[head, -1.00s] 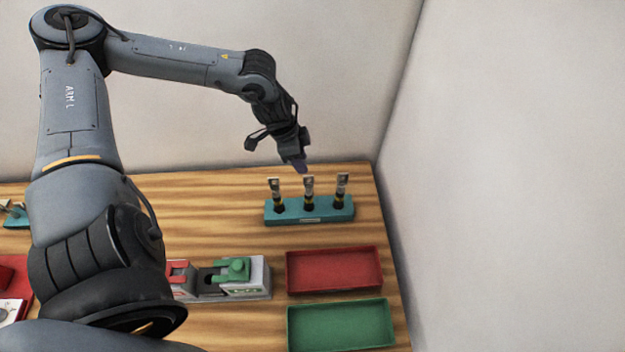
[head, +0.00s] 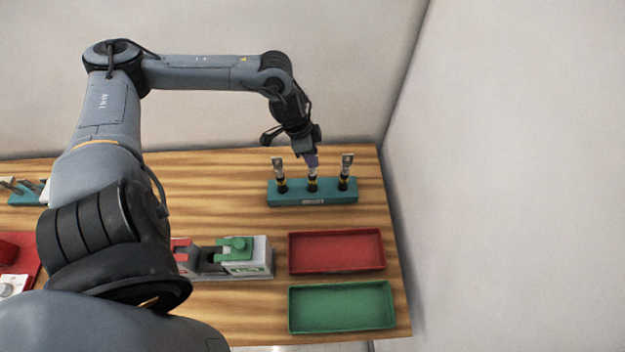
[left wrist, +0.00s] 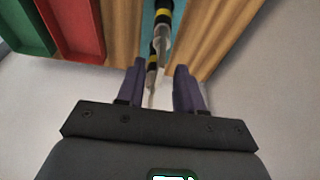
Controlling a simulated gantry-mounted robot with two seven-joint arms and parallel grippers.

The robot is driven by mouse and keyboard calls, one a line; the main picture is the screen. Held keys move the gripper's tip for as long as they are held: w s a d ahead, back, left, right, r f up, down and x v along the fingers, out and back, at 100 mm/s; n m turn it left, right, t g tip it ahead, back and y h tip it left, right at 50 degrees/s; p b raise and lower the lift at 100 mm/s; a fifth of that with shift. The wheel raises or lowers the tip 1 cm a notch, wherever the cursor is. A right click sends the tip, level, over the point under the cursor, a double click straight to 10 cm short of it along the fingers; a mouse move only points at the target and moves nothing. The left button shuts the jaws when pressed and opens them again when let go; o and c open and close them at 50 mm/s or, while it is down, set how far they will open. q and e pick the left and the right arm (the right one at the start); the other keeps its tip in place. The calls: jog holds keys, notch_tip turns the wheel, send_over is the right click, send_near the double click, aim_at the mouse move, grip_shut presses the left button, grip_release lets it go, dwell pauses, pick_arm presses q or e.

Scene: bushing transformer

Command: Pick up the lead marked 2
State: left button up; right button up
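Three leads with silver flat tops and black-and-yellow bodies stand upright in a teal rack (head: 284,199): a left lead (head: 280,184), a middle lead (head: 313,184) and a right lead (head: 345,184). I cannot read which is marked 2. My left gripper (head: 312,162) is just above the middle lead, its purple fingers covering part of that lead's top. In the left wrist view its fingers (left wrist: 160,88) are apart, with a silver lead top (left wrist: 150,92) between them, nearer the left finger. My right gripper is out of view.
A red tray (head: 337,271) and a green tray (head: 342,330) lie in front of the rack. A grey fixture with red and green parts (head: 247,268) stands left of them. A wall rises close to the table's right edge. Wood left of the rack is clear.

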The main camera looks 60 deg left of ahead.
aim_at(313, 177)
pick_arm(q)
jog(key=shift+x, duration=1.9)
jog(key=shift+s, duration=0.1)
grip_shut()
